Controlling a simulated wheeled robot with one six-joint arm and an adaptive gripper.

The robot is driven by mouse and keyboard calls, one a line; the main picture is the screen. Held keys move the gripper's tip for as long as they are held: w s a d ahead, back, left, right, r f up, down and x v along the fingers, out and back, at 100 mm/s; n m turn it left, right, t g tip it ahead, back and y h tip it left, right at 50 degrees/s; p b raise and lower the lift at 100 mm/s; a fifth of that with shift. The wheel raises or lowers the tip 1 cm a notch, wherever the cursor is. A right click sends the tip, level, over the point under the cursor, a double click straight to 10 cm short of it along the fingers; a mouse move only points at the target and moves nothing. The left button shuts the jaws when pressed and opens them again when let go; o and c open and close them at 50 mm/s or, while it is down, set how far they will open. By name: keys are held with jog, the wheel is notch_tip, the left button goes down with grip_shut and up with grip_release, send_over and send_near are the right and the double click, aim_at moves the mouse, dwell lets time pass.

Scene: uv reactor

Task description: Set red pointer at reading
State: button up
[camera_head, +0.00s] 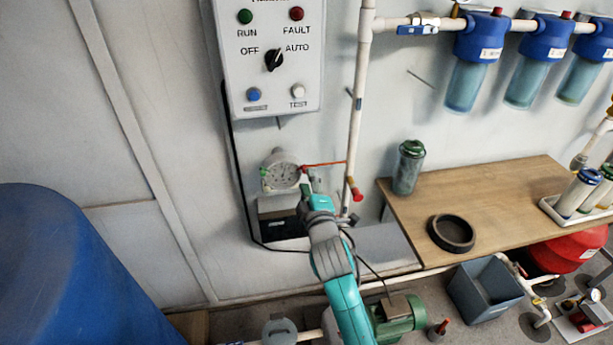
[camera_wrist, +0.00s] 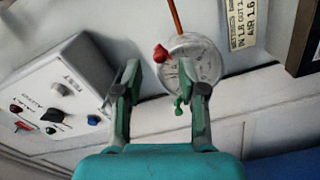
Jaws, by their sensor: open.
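A round dial gauge (camera_head: 280,172) with a pale face is on the wall below the control box. In the wrist view the gauge (camera_wrist: 190,62) shows close up, tilted, partly behind my right finger. A red pointer tab (camera_wrist: 161,53) stands at its rim, and a green tab (camera_wrist: 179,106) at another part of the rim. The head view also shows the red tab (camera_head: 304,169) and the green tab (camera_head: 264,171). My gripper (camera_wrist: 168,80) is open, with the red tab appearing between its fingers, apart from both. The dial reading is too small to read.
A control box (camera_head: 270,60) with lamps and a knob hangs above the gauge. A thin red line (camera_head: 325,163) runs from the gauge to a vertical pipe (camera_head: 357,110). A bench (camera_head: 490,205) stands right; a blue tank (camera_head: 70,280) is at left.

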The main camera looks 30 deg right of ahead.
jog(key=v, duration=0.8)
jog(key=shift+s, duration=0.25)
jog(key=shift+a+f, duration=0.1)
